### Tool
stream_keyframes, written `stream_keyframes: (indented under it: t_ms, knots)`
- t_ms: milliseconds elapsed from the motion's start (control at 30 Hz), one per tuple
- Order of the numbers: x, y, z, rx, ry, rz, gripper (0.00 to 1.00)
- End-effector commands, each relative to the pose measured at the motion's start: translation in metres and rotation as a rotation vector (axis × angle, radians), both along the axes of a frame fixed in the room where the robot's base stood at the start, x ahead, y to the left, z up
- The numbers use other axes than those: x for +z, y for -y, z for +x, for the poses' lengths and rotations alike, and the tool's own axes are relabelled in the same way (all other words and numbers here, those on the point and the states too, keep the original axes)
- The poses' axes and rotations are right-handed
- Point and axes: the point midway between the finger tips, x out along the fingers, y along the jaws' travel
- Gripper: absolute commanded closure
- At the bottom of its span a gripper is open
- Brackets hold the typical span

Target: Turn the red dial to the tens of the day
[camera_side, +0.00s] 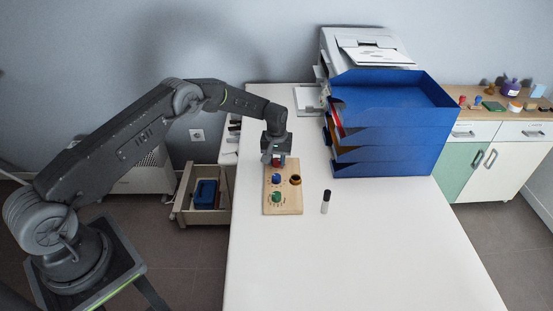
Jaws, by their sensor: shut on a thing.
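A wooden board (285,205) lies on the white table and carries a row of coloured dials. The red dial (278,162) is at the board's far end, mostly hidden by my gripper (277,160). My gripper points down over it and is shut on it. A blue dial (276,179) is in the middle of the row and a green dial (276,197) is nearest the camera. A dark brown round piece (295,180) stands on the board's right side. The dial markings are too small to read, and no day display can be made out.
A stack of blue trays (395,145) stands right of the board, with a printer (365,55) behind it. A dark stamp-like tube with a white lower part (325,202) stands right of the board. The table's front is clear.

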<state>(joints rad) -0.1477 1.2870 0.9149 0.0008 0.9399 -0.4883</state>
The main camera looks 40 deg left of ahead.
Motion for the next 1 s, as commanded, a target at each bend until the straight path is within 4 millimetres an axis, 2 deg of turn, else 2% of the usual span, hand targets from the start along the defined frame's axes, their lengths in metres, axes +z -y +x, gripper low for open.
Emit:
stream_keyframes:
  t_ms: [600, 1000]
  knots:
    - [0.0002, 0.0003, 0.0004, -0.489, 0.001, 0.0, 0.93]
    - [0.0002, 0.0006, 0.0006, -0.649, 0.002, -0.001, 0.93]
